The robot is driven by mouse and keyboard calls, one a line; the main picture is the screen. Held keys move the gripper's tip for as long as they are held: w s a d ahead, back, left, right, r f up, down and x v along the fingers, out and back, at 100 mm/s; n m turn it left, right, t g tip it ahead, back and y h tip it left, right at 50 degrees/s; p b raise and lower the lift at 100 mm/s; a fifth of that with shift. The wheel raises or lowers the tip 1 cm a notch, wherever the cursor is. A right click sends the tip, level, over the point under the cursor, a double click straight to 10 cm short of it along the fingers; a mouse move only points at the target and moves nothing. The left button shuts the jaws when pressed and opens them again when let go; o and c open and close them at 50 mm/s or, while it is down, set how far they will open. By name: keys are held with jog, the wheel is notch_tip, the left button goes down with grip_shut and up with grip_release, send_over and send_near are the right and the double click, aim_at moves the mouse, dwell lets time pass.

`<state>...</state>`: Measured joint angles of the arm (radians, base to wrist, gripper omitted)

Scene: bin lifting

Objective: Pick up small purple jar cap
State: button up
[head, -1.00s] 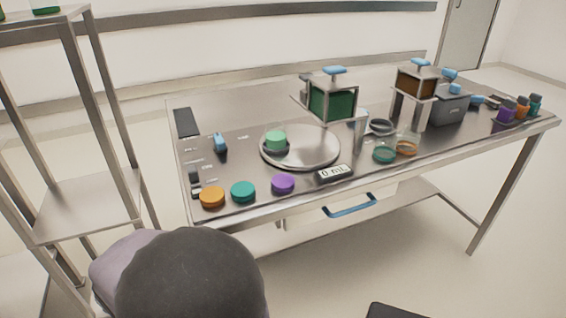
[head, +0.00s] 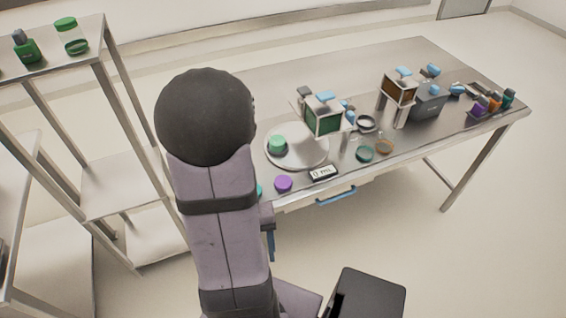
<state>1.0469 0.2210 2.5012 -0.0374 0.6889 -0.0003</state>
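The small purple jar cap (head: 283,183) lies flat near the front edge of the steel table (head: 235,80), left of the small white display. Nothing visible touches it. My arm rises in front of the table's left part, just left of the cap. I cannot make out my gripper's fingers in the head view.
A teal cap (head: 259,191) shows partly beside my arm. A round steel plate (head: 312,156) bears a green-topped item (head: 277,144). The display (head: 323,173), a green-windowed stand (head: 323,120), rings (head: 364,154) and several bottles (head: 494,103) stand rightward. A shelf rack (head: 120,178) is left.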

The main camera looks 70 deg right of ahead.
jog(key=s+d+r+m+p, duration=0.3)
jog(key=s+d+r+p, duration=0.25)
jog(key=r+p, duration=0.2)
jog(key=t+h, duration=0.3)
jog(key=h, duration=0.4)
send_near(283, 182)
jog(key=shift+b+x, duration=1.25)
jog(key=shift+x, duration=2.65)
jog(key=c, duration=1.1)
